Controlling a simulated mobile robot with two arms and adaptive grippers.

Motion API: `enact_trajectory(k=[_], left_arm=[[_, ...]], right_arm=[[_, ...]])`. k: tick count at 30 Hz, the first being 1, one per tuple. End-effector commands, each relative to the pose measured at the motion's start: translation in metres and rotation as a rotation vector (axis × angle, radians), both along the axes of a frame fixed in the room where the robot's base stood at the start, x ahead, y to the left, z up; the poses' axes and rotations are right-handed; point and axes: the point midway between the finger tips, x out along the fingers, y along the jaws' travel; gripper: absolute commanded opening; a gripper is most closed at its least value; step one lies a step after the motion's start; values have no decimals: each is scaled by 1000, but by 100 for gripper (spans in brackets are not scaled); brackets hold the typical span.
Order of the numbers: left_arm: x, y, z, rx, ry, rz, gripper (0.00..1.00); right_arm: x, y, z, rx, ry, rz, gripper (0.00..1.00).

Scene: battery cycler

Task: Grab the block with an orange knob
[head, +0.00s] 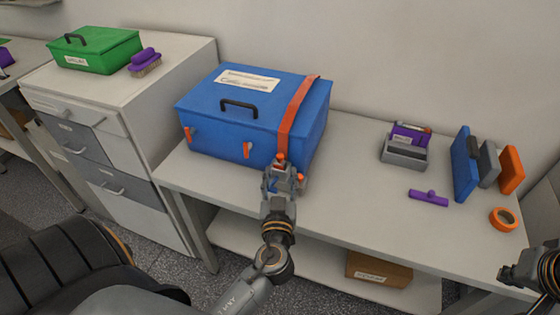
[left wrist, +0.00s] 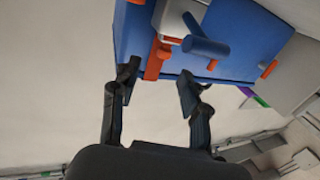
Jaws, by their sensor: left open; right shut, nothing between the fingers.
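My left gripper (head: 283,172) is open at the front right of a large blue box (head: 225,105), close to its front face. In the left wrist view its two dark fingers (left wrist: 158,80) stand apart with nothing clearly between them. Beyond them are the blue box (left wrist: 135,40), a blue T-shaped piece (left wrist: 206,46) and small orange parts, one an orange knob-like piece (left wrist: 269,69). I cannot tell which piece is the block with the orange knob; the gripper partly hides this spot in the head view. My right gripper (head: 506,275) is shut and empty at the lower right.
An orange strap (head: 297,104) crosses the blue box. To the right on the bench are a grey holder (head: 404,152), a purple T-shaped piece (head: 428,197), upright panels (head: 464,165) and an orange tape roll (head: 503,219). The bench between is clear.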

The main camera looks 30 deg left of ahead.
Motion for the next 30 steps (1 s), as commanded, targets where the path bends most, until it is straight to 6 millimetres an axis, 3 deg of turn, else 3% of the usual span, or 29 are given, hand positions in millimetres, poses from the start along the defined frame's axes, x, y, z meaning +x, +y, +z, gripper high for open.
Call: enact_trajectory(k=[15,23,30], left_arm=[[45,33,-4,-1,1,0,45],[47,35,-7,-1,2,0,45],[47,35,-7,-1,2,0,0]], right_arm=[[0,0,30,0,0,0,0],[0,0,30,0,0,0,0],[0,0,30,0,0,0,0]])
